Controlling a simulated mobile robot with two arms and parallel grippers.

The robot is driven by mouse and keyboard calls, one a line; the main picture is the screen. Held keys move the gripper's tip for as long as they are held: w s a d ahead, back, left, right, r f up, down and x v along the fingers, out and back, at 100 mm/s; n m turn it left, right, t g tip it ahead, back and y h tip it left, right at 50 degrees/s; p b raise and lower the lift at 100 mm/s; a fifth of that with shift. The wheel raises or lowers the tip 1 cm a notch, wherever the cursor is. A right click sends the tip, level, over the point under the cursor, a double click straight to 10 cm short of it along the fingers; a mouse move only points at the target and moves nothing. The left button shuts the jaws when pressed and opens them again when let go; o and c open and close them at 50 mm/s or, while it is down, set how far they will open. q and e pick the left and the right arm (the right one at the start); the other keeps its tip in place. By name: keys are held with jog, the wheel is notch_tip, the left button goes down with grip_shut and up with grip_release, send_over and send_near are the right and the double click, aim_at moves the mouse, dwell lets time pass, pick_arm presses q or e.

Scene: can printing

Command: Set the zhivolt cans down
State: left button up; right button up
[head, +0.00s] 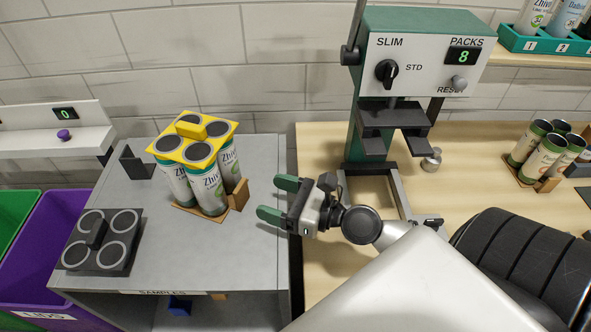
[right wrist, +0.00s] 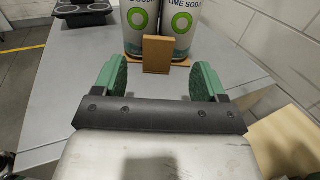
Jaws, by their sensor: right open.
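The zhivolt cans (head: 208,186) stand upright as a pack on the grey table (head: 150,222), with a yellow carrier (head: 166,146) across their tops and a brown cardboard base (head: 217,214) under them. A brown upright tab (head: 239,194) stands at the base's right side. In the right wrist view, two cans (right wrist: 181,32) show behind the brown tab (right wrist: 157,54). My right gripper (head: 277,200) is open and empty, to the right of the pack and apart from it. Its green fingers point at the tab. My left gripper is not in view.
A black ringed tray (head: 96,247) lies at the table's left front. A black bracket (head: 134,163) stands behind. The SLIM/PACKS machine (head: 420,60), showing 8, stands on the wooden counter at right. More cans (head: 545,155) stand farther right. A purple bin (head: 40,265) is at left.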

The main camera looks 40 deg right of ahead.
pick_arm(q)
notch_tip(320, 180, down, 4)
jog(key=b, duration=0.3)
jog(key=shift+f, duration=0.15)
pick_arm(e)
jog(key=v, duration=0.4)
jog(key=shift+s+d, duration=0.1)
jog(key=shift+s, duration=0.15)
